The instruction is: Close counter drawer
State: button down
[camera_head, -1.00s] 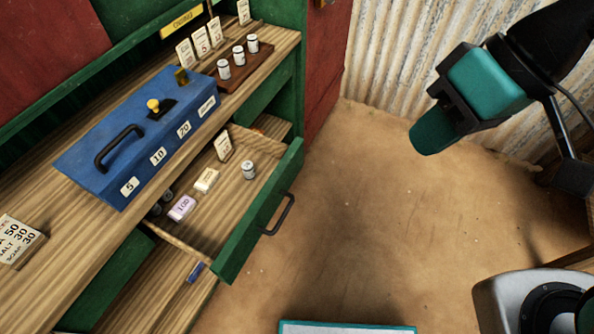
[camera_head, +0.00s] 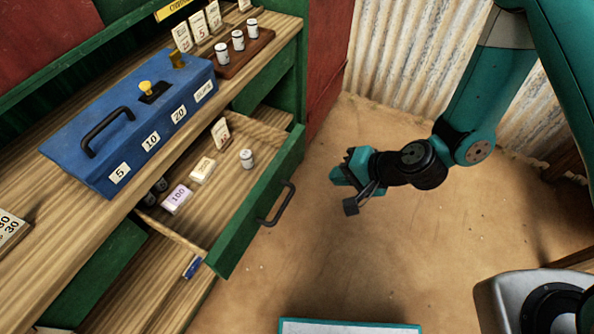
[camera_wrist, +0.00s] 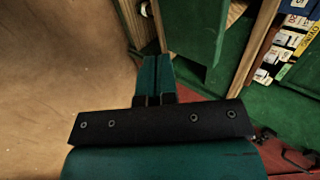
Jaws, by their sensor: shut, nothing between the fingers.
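The counter drawer (camera_head: 232,232) stands pulled out from the green and wood counter, with its green front and dark bar handle (camera_head: 281,205) facing right. Inside it lie a purple-white block marked 100 (camera_head: 177,198), a cream block (camera_head: 202,170), a small white cylinder (camera_head: 246,159) and an upright card (camera_head: 221,132). My gripper (camera_head: 342,182) is shut and empty, over the floor to the right of the handle and apart from it. In the wrist view its fingers (camera_wrist: 156,68) are together, beside green panels; which panel is the drawer front I cannot tell.
On the counter top (camera_head: 22,195) are a blue box (camera_head: 90,175) with a handle and a wooden rack (camera_head: 226,70) with several white cylinders. A corrugated wall (camera_head: 400,60) closes the back. The sandy floor (camera_head: 330,270) right of the drawer is clear.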

aim_at(288, 173)
jog(key=x, duration=0.3)
jog(key=a+r+p+x, duration=0.1)
jog(key=x, duration=0.3)
jog(key=p+x, duration=0.1)
jog(key=x, duration=0.2)
jog(key=shift+w+a+r, duration=0.15)
jog(key=shift+w+a, duration=0.1)
jog(key=shift+a, duration=0.1)
jog(key=shift+w+a+p, duration=0.3)
jog(key=shift+a, duration=0.3)
jog(key=shift+w, duration=0.1)
